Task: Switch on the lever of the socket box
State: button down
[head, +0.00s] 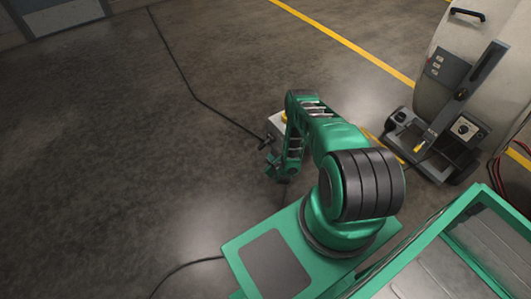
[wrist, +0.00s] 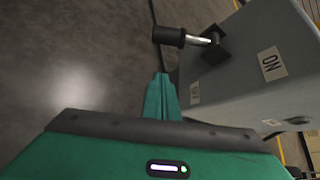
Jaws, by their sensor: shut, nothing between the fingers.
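The socket box (wrist: 240,75) is a grey box filling the right of the wrist view. Its lever (wrist: 169,37) has a black knob on a short metal rod, which comes out of a black pivot block on the box. The lever points left, away from the "ON" label (wrist: 272,63); a second label lower on the box is unreadable. My gripper (wrist: 161,78) is shut and empty, its green fingertips just below the knob in the picture, with a visible gap. In the head view, the box (head: 275,124) is partly hidden by my arm, and the lever is unclear.
A black cable (head: 180,75) runs across the floor to the box. A grey wheeled machine (head: 440,140) stands at the right, near a yellow floor line (head: 345,42). A green-framed structure (head: 440,240) is at lower right. The floor at left is mostly clear.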

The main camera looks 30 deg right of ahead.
aim_at(265, 143)
jog(key=shift+w+a+r, duration=0.15)
jog(key=shift+w+r, duration=0.1)
jog(key=shift+w, duration=0.4)
jog(key=shift+w+a+r, duration=0.2)
jog(key=shift+w+r, duration=0.1)
jog(key=shift+w, duration=0.3)
jog(key=shift+w+a+r, duration=0.15)
jog(key=shift+w+r, duration=0.1)
jog(key=shift+w, duration=0.4)
jog(key=shift+d, duration=0.1)
jog(key=shift+r, duration=0.15)
